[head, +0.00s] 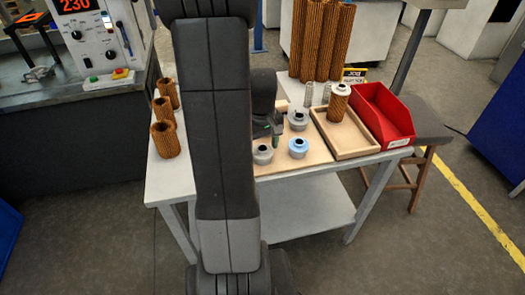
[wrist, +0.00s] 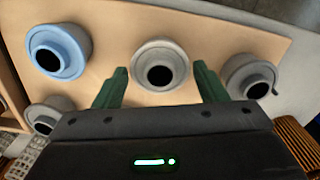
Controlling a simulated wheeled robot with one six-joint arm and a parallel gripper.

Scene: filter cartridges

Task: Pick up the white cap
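My gripper (wrist: 160,80) is open, its two green fingers spread. In the wrist view a pale grey, round cap (wrist: 160,50) with a dark central hole shows between and beyond the fingertips; the gripper holds nothing. This looks like the front grey cap (head: 263,154) in the head view. A blue cap (wrist: 58,52) sits beside it, also in the head view (head: 298,147). Other grey caps are at the right (wrist: 248,77) and lower left (wrist: 46,116) of the wrist view. A whitish cap tops a brown filter (head: 339,106). I cannot tell surely which cap is called white.
The caps stand on a light wooden board (head: 310,160). To its right are a wooden tray (head: 360,147) holding the capped filter, and a red bin (head: 382,115). Tall brown filters (head: 320,40) stand behind. Several short filters (head: 164,140) line the table's left side.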

